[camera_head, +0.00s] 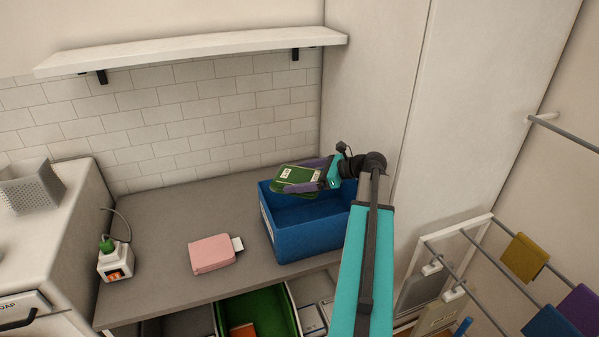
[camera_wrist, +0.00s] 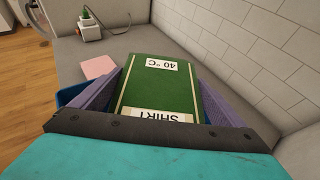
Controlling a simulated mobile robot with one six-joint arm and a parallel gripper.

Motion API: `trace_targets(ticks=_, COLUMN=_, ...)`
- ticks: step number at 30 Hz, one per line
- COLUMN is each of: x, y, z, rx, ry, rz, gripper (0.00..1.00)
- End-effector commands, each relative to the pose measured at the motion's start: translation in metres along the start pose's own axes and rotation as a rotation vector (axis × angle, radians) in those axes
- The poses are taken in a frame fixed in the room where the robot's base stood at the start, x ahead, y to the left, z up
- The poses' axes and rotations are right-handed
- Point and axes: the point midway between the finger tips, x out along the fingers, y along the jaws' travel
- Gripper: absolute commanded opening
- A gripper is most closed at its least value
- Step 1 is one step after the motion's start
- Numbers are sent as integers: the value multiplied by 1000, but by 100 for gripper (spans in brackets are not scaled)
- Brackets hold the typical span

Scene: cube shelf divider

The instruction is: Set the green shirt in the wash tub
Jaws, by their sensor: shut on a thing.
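The green shirt (camera_head: 297,178) is a flat green block with white labels. In the wrist view the shirt (camera_wrist: 160,87) shows labels reading "40 °C" and "SHIRT". My gripper (camera_head: 306,180) is shut on it, with a purple finger along each side. The gripper holds the shirt over the blue wash tub (camera_head: 305,240), near its back left part. The shirt looks about level with or above the rim; I cannot tell if it touches. In the wrist view a bit of the tub (camera_wrist: 72,94) shows at the left; the shirt and fingers hide the rest.
A pink folded item (camera_head: 212,254) with a white tag lies on the grey counter (camera_head: 165,225) left of the tub. A white shelf (camera_head: 200,50) hangs above. Rails with cloths are at the right.

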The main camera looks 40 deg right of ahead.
Motion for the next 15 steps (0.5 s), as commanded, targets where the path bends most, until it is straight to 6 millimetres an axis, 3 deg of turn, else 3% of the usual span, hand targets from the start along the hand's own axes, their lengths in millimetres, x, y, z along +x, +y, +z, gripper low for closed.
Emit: trace_targets(ticks=15, x=16, y=-1, z=-39, rx=0, ry=-1, rz=-1, gripper=68)
